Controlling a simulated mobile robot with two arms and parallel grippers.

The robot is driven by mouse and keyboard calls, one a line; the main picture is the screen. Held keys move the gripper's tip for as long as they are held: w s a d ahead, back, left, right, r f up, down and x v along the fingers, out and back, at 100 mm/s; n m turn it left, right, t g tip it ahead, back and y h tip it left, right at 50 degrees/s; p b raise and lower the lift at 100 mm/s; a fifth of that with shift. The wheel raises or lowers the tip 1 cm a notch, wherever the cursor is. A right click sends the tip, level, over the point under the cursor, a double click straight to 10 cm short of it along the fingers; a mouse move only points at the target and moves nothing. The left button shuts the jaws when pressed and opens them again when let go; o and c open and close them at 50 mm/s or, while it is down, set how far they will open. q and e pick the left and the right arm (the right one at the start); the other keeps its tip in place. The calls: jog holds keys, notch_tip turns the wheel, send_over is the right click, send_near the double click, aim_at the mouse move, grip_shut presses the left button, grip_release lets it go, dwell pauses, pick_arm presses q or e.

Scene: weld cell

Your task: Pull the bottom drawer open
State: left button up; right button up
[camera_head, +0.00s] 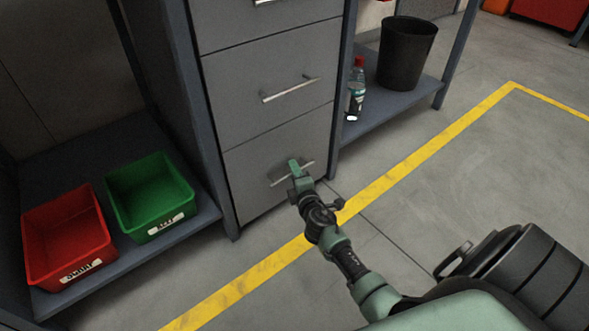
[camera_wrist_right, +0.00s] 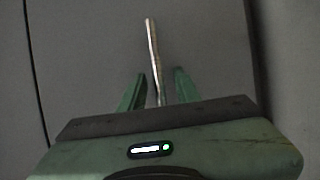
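The bottom drawer (camera_head: 262,160) is the lowest grey front of the cabinet in the head view and looks flush with the drawer above. Its metal bar handle (camera_head: 280,182) is partly hidden by my right gripper (camera_head: 296,168). In the right wrist view the handle (camera_wrist_right: 152,45) runs between the two green fingers of my right gripper (camera_wrist_right: 160,88). The fingers are apart, with a visible gap on each side of the bar. My left gripper is in neither view.
A red bin (camera_head: 66,238) and a green bin (camera_head: 150,196) stand on a low shelf (camera_head: 115,262) at left. A bottle (camera_head: 355,92) and a black bucket (camera_head: 407,55) stand on the right shelf. Floor with a yellow line (camera_head: 395,175) in front of the cabinet is clear.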

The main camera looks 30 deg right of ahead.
jog(key=shift+s, duration=0.1)
grip_shut()
dwell(1.2)
